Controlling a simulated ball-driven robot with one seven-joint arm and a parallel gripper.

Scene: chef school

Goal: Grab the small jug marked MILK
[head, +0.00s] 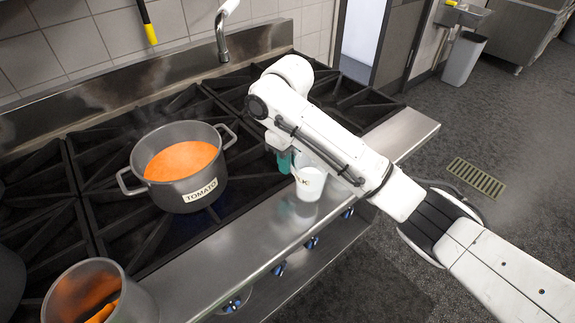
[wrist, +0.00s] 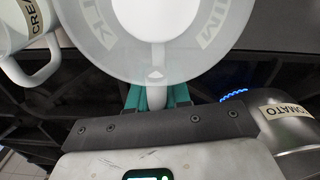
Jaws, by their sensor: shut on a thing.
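The small white jug marked MILK (head: 308,186) is at the stove's front steel ledge in the head view, partly hidden by my arm. One teal finger also shows in the head view (head: 284,162). I cannot tell whether the jug touches the ledge.
A white jug with a label starting CREA (wrist: 30,45) stands at the wrist view's upper left, close by. A grey TOMATO pot (head: 190,180) of orange soup stands on the black burner grates. A metal pot (head: 130,300) is at lower left. Open floor lies right.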

